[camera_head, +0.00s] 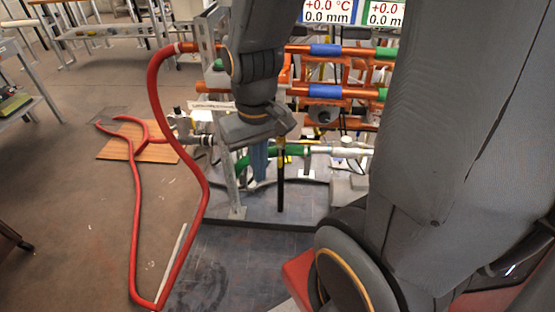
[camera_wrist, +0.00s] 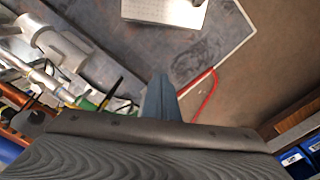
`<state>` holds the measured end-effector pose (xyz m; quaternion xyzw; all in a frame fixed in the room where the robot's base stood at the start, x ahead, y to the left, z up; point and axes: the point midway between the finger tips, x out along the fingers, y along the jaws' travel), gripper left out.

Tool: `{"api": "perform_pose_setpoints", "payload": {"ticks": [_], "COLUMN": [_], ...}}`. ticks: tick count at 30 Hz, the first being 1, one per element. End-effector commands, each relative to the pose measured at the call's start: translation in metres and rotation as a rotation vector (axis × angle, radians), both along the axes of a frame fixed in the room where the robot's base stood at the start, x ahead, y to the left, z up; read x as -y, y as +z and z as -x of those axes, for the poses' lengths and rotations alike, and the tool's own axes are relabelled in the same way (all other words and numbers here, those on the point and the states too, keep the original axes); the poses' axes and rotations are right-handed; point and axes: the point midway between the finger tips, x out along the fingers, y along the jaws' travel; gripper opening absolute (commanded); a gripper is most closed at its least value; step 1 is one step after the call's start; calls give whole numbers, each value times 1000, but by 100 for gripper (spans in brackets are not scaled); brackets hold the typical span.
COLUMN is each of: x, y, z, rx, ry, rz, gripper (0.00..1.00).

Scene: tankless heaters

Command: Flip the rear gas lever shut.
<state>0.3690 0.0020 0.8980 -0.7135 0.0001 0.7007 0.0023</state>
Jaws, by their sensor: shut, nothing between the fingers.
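My gripper (camera_head: 259,178) hangs in front of the pipe rig in the head view, with its blue fingers pointing down, shut and empty. In the wrist view the closed blue fingers (camera_wrist: 160,82) stand at the middle, over the dark floor plate. Just right of them in the head view is a thin dark upright bar (camera_head: 281,185). A green pipe (camera_head: 298,150) runs behind the fingers and the bar; its green part (camera_wrist: 88,103) shows left of the fingers in the wrist view. I cannot make out the rear gas lever for certain; my arm hides part of the rig.
Copper pipes with blue sleeves (camera_head: 326,91) cross the rig above. A red hose (camera_head: 150,100) loops down its left side to the floor. A wooden board (camera_head: 115,153) lies on the floor at left. The dark floor plate (camera_head: 225,255) is mostly bare in front.

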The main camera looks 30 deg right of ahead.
Motion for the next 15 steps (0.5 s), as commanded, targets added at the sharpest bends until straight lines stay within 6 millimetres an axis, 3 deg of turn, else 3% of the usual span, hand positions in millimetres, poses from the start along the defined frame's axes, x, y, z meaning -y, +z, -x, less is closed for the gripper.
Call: {"api": "perform_pose_setpoints", "payload": {"ticks": [8,11,15], "x": [2,9,23], "y": [-7,-24,-62], "z": [-6,-19,-52], "rx": [-2,-9,-16], "ry": [-5,-28,-76], "rz": [10,36,106], "gripper": [0,0,0]}}
